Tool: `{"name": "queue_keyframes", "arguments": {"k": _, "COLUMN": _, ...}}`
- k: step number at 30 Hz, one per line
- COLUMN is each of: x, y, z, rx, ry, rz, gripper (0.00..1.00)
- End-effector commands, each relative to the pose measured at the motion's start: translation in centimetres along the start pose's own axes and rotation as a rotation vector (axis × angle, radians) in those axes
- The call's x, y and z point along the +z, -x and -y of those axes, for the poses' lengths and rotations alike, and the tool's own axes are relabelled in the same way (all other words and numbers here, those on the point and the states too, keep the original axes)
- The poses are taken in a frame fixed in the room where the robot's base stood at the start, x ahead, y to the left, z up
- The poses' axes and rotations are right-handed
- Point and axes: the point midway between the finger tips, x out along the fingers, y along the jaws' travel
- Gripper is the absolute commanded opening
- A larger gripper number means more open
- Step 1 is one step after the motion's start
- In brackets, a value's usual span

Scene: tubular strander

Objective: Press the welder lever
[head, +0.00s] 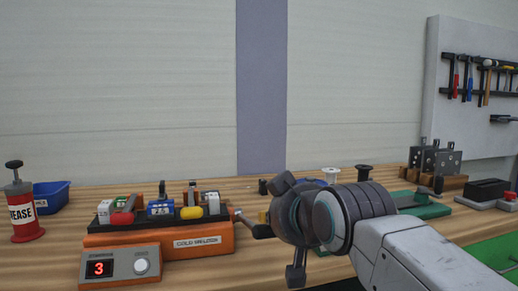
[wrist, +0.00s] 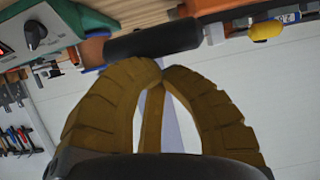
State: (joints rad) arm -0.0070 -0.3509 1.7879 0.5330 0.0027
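The cold welder (head: 165,239) is an orange box labelled COLD WELDER at the lower left in the head view. Its lever, with a grey rod and dark handle (head: 262,231), sticks out from its right end. In the wrist view the black lever handle (wrist: 152,40) lies crosswise just beyond my fingertips. My gripper (wrist: 162,72) has its brown fingers curved together with the tips meeting, and nothing shows between them. I cannot tell whether they touch the handle. In the head view my wrist hides most of the fingers.
A control box (head: 120,266) showing 3 stands before the welder. A grease can (head: 22,210) and a blue bin (head: 52,197) are at the left. A green machine (wrist: 60,20) shows in the wrist view. A tool board (head: 470,45) hangs at the right.

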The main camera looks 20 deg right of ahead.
Motion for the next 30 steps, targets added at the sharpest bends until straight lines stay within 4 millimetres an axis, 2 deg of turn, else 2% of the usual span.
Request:
{"name": "queue_keyframes", "arguments": {"k": 1, "x": 1.1, "y": -0.4, "z": 0.0, "rx": 0.000, "ry": 0.000, "rz": 0.023, "gripper": 0.00}}
{"name": "queue_keyframes", "arguments": {"k": 18, "x": 1.0, "y": -0.4, "z": 0.0, "rx": 0.000, "ry": 0.000, "rz": 0.021, "gripper": 0.00}}
{"name": "queue_keyframes", "arguments": {"k": 25, "x": 0.4, "y": -0.4, "z": 0.0, "rx": 0.000, "ry": 0.000, "rz": 0.021, "gripper": 0.00}}
{"name": "queue_keyframes", "arguments": {"k": 30, "x": -0.8, "y": -0.1, "z": 0.0, "rx": 0.000, "ry": 0.000, "rz": 0.016, "gripper": 0.00}}
